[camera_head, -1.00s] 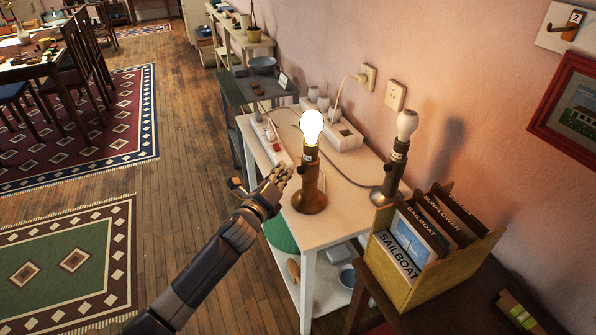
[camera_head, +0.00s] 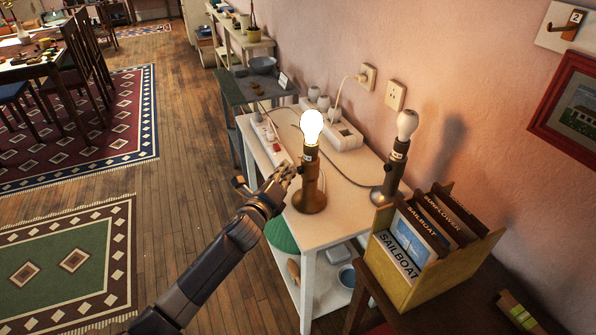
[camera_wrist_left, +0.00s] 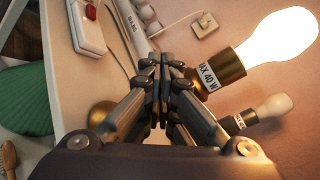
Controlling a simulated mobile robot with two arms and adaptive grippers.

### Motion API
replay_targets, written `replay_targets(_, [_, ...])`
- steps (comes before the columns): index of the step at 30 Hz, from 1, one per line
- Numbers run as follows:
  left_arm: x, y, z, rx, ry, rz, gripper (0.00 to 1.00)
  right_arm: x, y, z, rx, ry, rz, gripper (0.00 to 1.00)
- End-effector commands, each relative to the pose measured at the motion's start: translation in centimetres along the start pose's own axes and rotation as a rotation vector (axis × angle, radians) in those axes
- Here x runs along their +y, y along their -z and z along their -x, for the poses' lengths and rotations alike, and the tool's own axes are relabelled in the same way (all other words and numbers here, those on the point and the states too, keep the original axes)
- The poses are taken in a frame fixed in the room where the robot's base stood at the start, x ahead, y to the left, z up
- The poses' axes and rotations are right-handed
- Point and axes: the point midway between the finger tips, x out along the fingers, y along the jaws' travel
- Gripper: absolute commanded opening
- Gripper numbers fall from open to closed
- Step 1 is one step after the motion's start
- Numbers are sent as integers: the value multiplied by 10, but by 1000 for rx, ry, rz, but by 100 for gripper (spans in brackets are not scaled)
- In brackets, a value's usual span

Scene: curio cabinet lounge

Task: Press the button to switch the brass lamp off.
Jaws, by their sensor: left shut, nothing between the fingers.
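The brass lamp (camera_head: 311,190) stands upright on the white table (camera_head: 330,222), and its bare bulb (camera_head: 311,125) glows. In the left wrist view its brass socket (camera_wrist_left: 222,72) and lit bulb (camera_wrist_left: 275,45) are at the upper right, with a bit of its base left of the fingers. My left gripper (camera_head: 284,173) is shut and empty, just left of the lamp's stem at about mid-height. In the wrist view the closed fingers (camera_wrist_left: 162,75) reach beside the socket. The fingers hide the button area, so I cannot tell whether they touch it. My right gripper is not in view.
A second, dark lamp with an unlit bulb (camera_head: 407,124) stands behind at the right. Power strips (camera_head: 268,138) and cables lie on the table's far part. A yellow box of sailboat and sunflower folders (camera_head: 440,270) stands at the front right. Wooden floor is open at the left.

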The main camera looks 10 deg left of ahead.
Motion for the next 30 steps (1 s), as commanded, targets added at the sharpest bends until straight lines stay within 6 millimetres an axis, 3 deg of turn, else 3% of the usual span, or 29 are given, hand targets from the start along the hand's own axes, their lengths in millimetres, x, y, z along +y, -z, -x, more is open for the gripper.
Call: replay_targets(30, [-6, 6, -8, 1, 0, 0, 0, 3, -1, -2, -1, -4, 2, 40])
